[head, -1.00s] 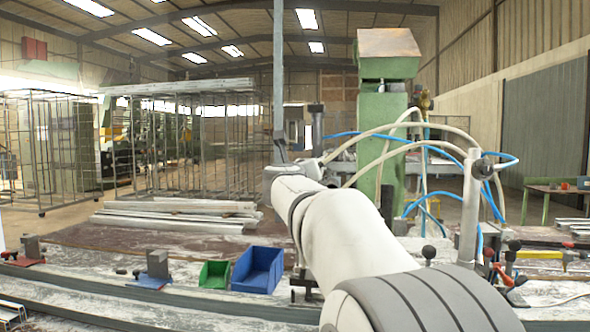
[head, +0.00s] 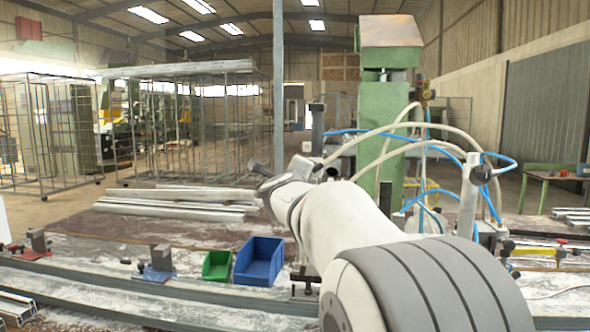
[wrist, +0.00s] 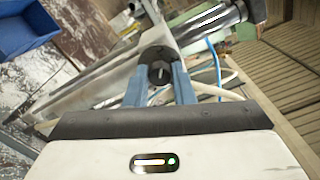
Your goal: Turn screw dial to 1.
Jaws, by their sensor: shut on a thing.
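The screw dial (wrist: 160,71) shows in the wrist view as a small dark round knob with a pale pointer line, set in a dark round mount on a grey metal bar. The pointer line runs nearly upright in the picture. No numbers can be read. My gripper (wrist: 160,84) has its two blue-grey fingers on either side of the dial, shut on it. In the head view my pale arm reaches away over the bench, and its wrist hides the dial.
A blue bin (head: 259,261) and a green bin (head: 217,265) stand on the bench left of my arm. Small clamps (head: 160,260) sit on the left rail. Hoses loop before a green machine column (head: 383,130) at the right.

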